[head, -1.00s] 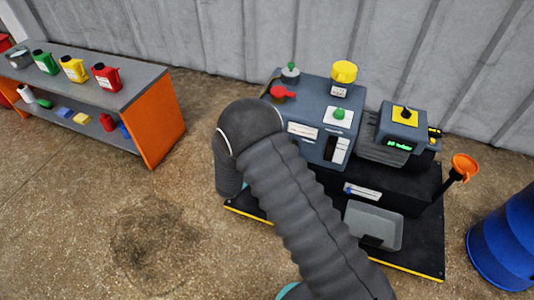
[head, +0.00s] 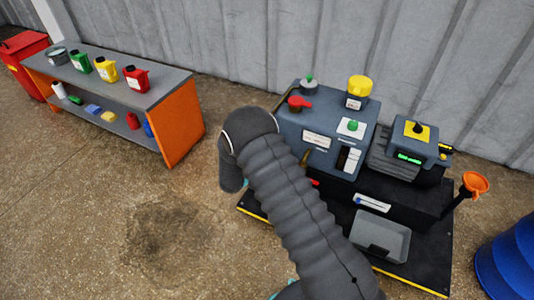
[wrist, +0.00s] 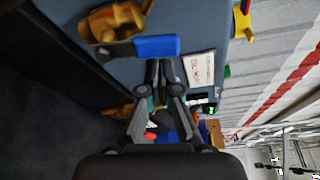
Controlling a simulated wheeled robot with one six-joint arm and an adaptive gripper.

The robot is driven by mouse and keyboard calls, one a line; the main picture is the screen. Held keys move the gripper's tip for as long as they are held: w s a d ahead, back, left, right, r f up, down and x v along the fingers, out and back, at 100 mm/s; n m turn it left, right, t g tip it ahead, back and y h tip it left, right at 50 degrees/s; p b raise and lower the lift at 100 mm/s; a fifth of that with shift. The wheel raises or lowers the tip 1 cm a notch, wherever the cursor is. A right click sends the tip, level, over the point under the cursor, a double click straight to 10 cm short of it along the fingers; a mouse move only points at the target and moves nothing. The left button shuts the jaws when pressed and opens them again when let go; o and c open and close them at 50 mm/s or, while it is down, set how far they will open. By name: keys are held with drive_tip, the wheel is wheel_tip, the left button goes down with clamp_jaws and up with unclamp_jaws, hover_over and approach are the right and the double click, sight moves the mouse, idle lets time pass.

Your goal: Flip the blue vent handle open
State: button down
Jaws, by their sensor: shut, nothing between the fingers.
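The blue vent handle (wrist: 156,46) shows in the wrist view as a flat blue lever on a brass valve (wrist: 112,22), which is fixed to the grey-blue machine panel. My gripper (wrist: 163,72) is shut and empty. In the wrist view its fingertips appear just beside the handle's free end. Whether they touch it I cannot tell. In the head view the gripper and the blue handle are hidden behind my arm. The machine (head: 325,128) stands right of my elbow in that view.
A second brass fitting (wrist: 118,110) shows near my fingers in the wrist view. An orange funnel (head: 475,183) and blue drum (head: 508,258) stand right. A shelf bench (head: 182,122) stands left, with clear floor between.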

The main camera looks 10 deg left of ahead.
drive_tip(key=s+d, duration=0.2)
drive_tip(key=d, duration=0.2)
drive_tip(key=v, duration=1)
drive_tip(key=shift+w+a+f, duration=0.2)
drive_tip(key=shift+a+f, duration=0.1)
drive_tip(key=shift+f, duration=0.15)
